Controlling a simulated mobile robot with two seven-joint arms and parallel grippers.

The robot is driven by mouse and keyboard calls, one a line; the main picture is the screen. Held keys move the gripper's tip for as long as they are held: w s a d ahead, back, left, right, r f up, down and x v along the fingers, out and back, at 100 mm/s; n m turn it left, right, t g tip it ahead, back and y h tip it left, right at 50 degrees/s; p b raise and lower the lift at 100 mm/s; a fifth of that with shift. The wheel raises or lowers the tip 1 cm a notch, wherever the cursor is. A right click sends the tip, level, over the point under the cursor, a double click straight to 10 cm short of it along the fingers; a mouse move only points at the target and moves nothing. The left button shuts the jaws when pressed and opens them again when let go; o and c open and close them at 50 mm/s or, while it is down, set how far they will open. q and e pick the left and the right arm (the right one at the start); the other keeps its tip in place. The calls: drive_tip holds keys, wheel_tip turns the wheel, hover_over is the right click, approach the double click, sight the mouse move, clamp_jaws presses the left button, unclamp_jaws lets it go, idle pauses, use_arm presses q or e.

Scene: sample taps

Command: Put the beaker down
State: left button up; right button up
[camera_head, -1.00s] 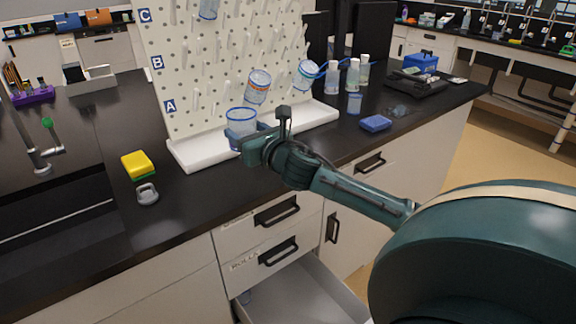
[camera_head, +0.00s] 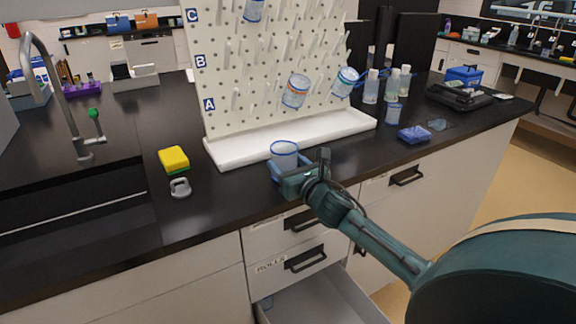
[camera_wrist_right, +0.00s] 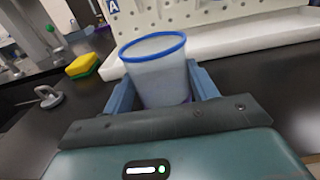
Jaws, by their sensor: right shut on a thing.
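The beaker (camera_head: 285,152) is clear with a blue rim and stands upright between the fingers of my right gripper (camera_head: 284,171). In the right wrist view the beaker (camera_wrist_right: 156,68) sits between the two blue fingers of the gripper (camera_wrist_right: 160,95), which is shut on it. The beaker is over the black counter (camera_head: 225,195), near its front edge and in front of the pegboard's white tray. Its base is partly hidden by the gripper, so I cannot tell whether it touches the counter. My left gripper is not in view.
The white pegboard (camera_head: 262,60) holds several beakers, and its tray (camera_head: 235,147) lies behind the gripper. A yellow sponge (camera_head: 173,158) and a grey weight-like object (camera_head: 180,187) are to the left. A drawer (camera_head: 318,298) is open below.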

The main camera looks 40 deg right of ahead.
drive_tip(key=o, duration=1)
drive_tip(key=shift+c, duration=0.2)
drive_tip(key=shift+r, duration=0.1)
drive_tip(key=s+a, duration=0.1)
drive_tip(key=s, duration=1.1)
drive_tip(key=shift+a, duration=0.25)
drive_tip(key=s+a+f+m+g+y, duration=0.2)
drive_tip(key=s+a+f+m, duration=0.2)
drive_tip(key=a+f+m, duration=0.2)
drive_tip(key=s+a+f+m+g+y, duration=0.2)
drive_tip(key=s+a+f+m, duration=0.3)
drive_tip(key=a+m, duration=0.6)
drive_tip(key=s+a+f+m+g+y, duration=0.2)
drive_tip(key=s+a+f+m, duration=0.3)
drive_tip(key=m, duration=1)
drive_tip(key=a+f, duration=0.3)
drive_tip(key=shift+s+a+y, duration=0.2)
drive_tip(key=shift+a+y, duration=0.1)
